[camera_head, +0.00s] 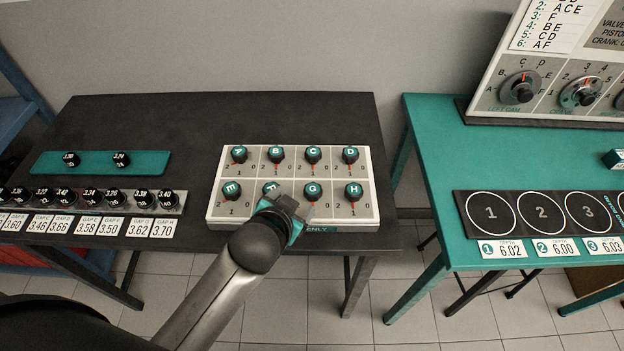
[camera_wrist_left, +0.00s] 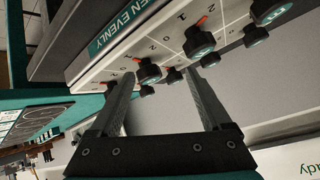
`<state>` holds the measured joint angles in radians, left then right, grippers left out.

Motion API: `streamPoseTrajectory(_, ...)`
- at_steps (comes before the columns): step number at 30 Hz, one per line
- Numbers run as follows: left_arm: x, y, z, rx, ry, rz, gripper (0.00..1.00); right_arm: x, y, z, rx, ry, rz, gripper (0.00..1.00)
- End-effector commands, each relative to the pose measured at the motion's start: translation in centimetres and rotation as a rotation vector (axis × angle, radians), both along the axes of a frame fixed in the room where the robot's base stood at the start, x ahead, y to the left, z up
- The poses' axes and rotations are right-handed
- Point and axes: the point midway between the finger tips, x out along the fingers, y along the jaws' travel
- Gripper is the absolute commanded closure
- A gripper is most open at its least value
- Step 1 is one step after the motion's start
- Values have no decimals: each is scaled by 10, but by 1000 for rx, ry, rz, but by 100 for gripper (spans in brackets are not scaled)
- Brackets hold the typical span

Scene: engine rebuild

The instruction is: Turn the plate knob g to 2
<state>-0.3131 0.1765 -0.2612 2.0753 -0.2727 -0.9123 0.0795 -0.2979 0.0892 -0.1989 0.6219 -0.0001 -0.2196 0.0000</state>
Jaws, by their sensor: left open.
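The knob plate (camera_head: 296,174) is a pale panel on the black table, with two rows of dark knobs with teal lettered caps. Knob G (camera_head: 312,191) is in the front row, third from the left. Its 2, 1, 0 marks are partly covered by my arm, and I cannot read its pointer clearly. My left gripper (camera_head: 288,206) is over the plate's front edge, close to knobs F and G, partly hiding F. In the left wrist view its two fingers (camera_wrist_left: 163,76) are apart, with a knob (camera_wrist_left: 149,72) showing between the tips; its letter is unreadable and contact is unclear.
Knob H (camera_head: 353,191) stands right of G, and E (camera_head: 233,191) stands at the left. A rack of black round parts (camera_head: 90,198) and a teal tray (camera_head: 98,163) lie to the left. A teal table (camera_head: 440,180) stands to the right, across a gap.

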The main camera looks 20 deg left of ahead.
Motion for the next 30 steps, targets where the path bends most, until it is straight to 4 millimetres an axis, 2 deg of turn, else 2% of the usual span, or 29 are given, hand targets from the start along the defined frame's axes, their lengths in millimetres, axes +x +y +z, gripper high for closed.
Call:
streamPoseTrajectory(1, 21, -6, 21, 22, -95, -32, 19, -2, 1, 1, 2, 2, -1, 50)
streamPoseTrajectory(3, 48, -17, 53, 55, -240, -87, 19, -4, 5, 1, 6, 6, -1, 50)
streamPoseTrajectory(5, 69, -31, 85, 87, -378, -148, 19, -6, 7, 2, 10, 9, -3, 50)
streamPoseTrajectory(6, 82, -41, 108, 110, -471, -195, 19, -6, 9, 2, 12, 10, -3, 50)
streamPoseTrajectory(9, 101, -75, 165, 169, -705, -334, 19, -6, 10, 4, 14, 9, -4, 50)
streamPoseTrajectory(12, 105, -114, 215, 233, -922, -504, 19, -6, 11, 5, 14, 9, -4, 50)
streamPoseTrajectory(16, 91, -167, 261, 328, -1163, -762, 19, -6, 11, 7, 14, 9, -4, 50)
streamPoseTrajectory(19, 70, -205, 277, 411, -1307, -992, 19, -5, 11, 8, 14, 9, -3, 50)
streamPoseTrajectory(23, 40, -242, 272, 535, -1425, -1324, 19, -4, 10, 10, 13, 7, -3, 50)
streamPoseTrajectory(27, 14, -258, 240, 692, -1437, -1710, 19, -3, 10, 11, 12, 6, -3, 50)
streamPoseTrajectory(30, 6, -249, 207, 818, -1358, -1991, 19, -3, 8, 13, 10, 5, -2, 50)
